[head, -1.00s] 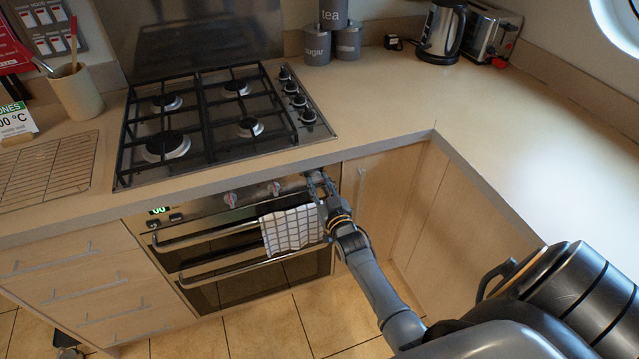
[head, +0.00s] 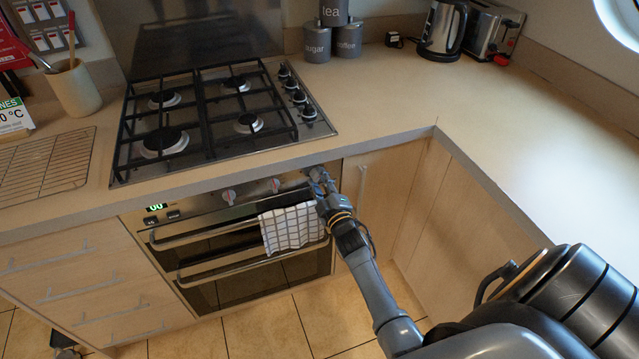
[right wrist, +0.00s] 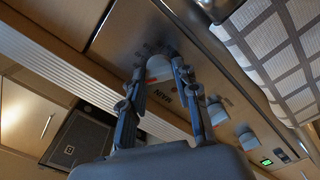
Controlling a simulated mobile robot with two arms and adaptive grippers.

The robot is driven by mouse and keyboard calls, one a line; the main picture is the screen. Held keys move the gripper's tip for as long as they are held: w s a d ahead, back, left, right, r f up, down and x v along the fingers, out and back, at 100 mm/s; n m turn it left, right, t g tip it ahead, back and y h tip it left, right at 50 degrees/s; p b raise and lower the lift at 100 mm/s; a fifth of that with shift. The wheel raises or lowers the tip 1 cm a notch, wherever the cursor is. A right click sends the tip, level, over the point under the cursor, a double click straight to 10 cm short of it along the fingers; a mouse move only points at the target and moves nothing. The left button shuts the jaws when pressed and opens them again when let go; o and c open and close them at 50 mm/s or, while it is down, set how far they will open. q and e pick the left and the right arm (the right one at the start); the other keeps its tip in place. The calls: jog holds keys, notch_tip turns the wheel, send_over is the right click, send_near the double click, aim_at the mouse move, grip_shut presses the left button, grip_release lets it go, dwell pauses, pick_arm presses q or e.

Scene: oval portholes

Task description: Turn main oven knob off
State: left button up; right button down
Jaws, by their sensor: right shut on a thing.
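The oven front panel (head: 200,205) sits under the hob's counter. The main oven knob (right wrist: 159,69) is a pale, rounded knob beside the printed word MAIN in the right wrist view. My right gripper (head: 317,178) reaches the right end of the panel in the head view and mostly hides this knob there. In the right wrist view my right gripper (right wrist: 160,66) has one finger on each side of the knob, shut on it. The knob's pointer setting cannot be read. My left gripper is not in view.
Two other knobs, a middle one (head: 275,185) and a left one (head: 229,196), sit along the panel. A checked towel (head: 290,229) hangs on the upper oven handle just below my right gripper. The counter edge (head: 240,168) overhangs the panel.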

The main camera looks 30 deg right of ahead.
jog(key=n+b, duration=0.2)
jog(key=n, duration=0.4)
jog(key=shift+f, duration=0.15)
dwell(0.4)
jog(key=c, duration=1)
grip_release()
jog(key=shift+s, duration=0.1)
jog(key=v, duration=1.2)
